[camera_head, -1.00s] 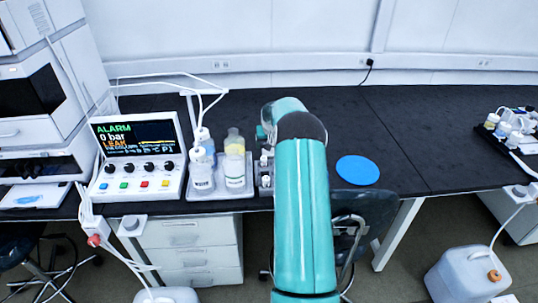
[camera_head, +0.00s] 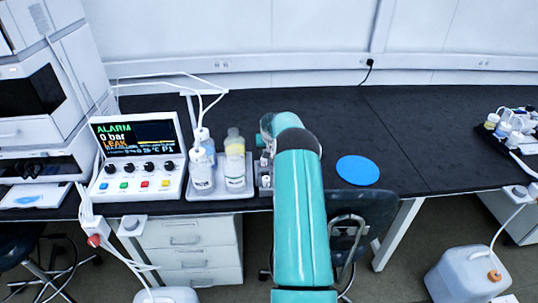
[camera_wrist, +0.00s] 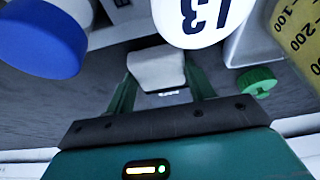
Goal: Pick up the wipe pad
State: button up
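In the wrist view a pale grey-white block (camera_wrist: 157,70) with rounded corners, which may be the wipe pad, shows between the fingertips of my gripper (camera_wrist: 160,78). The two green fingers stand apart on either side of it. I cannot tell whether they touch it. In the head view my arm reaches over the bench beside the bottle tray, and hides my gripper and the block. No other plain pad stands out there; a flat blue disc (camera_head: 357,170) lies on the bench to the right of my arm.
A tray (camera_head: 222,193) with bottles stands left of my arm, close to the gripper. A blue cap (camera_wrist: 42,38), a green cap (camera_wrist: 257,80) and a yellow graduated vessel (camera_wrist: 300,35) crowd the wrist view. A control box (camera_head: 138,155) shows an alarm.

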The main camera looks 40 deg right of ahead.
jog(key=c, duration=0.3)
jog(key=shift+c, duration=0.2)
notch_tip(320, 180, up, 10)
dwell(0.3)
jog(key=shift+o, duration=1.1)
jog(key=shift+c, duration=0.8)
